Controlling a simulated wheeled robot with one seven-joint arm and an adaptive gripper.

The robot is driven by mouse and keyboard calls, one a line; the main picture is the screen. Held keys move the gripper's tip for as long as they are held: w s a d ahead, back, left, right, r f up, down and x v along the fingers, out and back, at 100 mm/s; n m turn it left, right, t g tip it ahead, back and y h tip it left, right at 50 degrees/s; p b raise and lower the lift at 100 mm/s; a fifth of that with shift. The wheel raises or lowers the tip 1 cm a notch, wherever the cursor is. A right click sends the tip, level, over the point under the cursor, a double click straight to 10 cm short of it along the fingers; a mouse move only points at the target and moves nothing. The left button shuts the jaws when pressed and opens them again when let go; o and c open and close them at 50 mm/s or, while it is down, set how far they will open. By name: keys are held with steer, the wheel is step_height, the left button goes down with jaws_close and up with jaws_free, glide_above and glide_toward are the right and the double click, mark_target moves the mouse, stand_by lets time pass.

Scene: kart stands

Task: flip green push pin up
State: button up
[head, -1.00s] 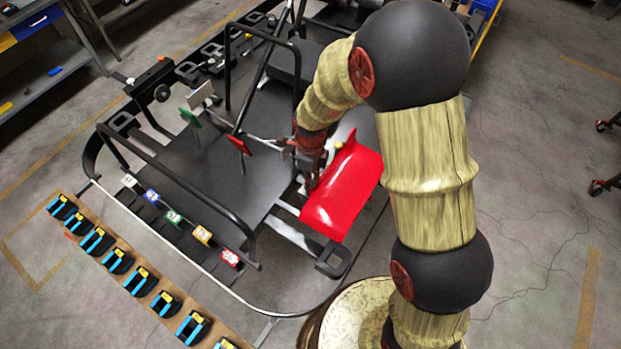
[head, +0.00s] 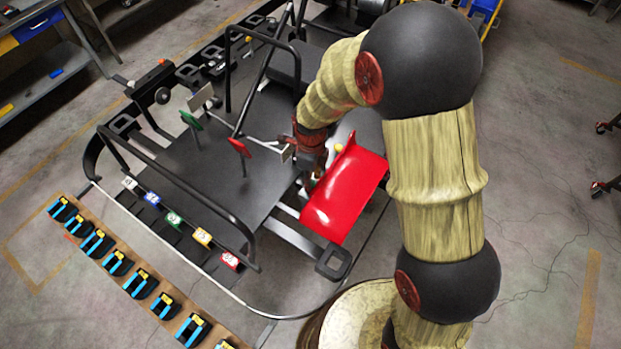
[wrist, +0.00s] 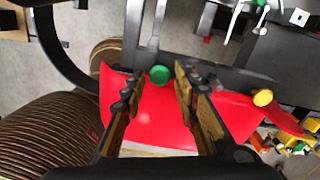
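In the wrist view a small round green knob (wrist: 158,73), which looks like the green push pin's head, shows at the far edge of the red panel (wrist: 236,112). My gripper (wrist: 160,78) is open. Its two fingers point toward the knob, one on each side of it in the picture, with a gap between them. I cannot tell how far the tips are from the knob, or whether the pin is up or down. In the head view my gripper (head: 312,183) is low beside the red panel (head: 345,195), and it hides the pin.
A yellow knob (wrist: 263,98) stands by the panel's right side in the wrist view. Black frame tubes cross near the gripper. In the head view, a red paddle (head: 239,147) and a green paddle (head: 190,120) stand left of the gripper. Coloured number tags (head: 202,237) line the near bar.

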step_height(320, 180, up, 12)
stand_by(0.7)
steer(key=shift+f, duration=0.1)
stand_by(0.4)
steer(key=s+d+f+n+t+b, duration=0.2)
steer(key=s+d+f+n+b, duration=0.1)
steer(key=s+d+n+b, duration=0.4)
steer(key=s+d+f+n+t+b, duration=0.3)
steer(key=s+d+n+b, duration=0.4)
steer(key=s+n+b, duration=0.6)
steer(key=n+b, duration=0.2)
steer(key=b, duration=0.2)
steer(key=shift+n+t+b, duration=0.3)
steer(key=shift+b, duration=0.05)
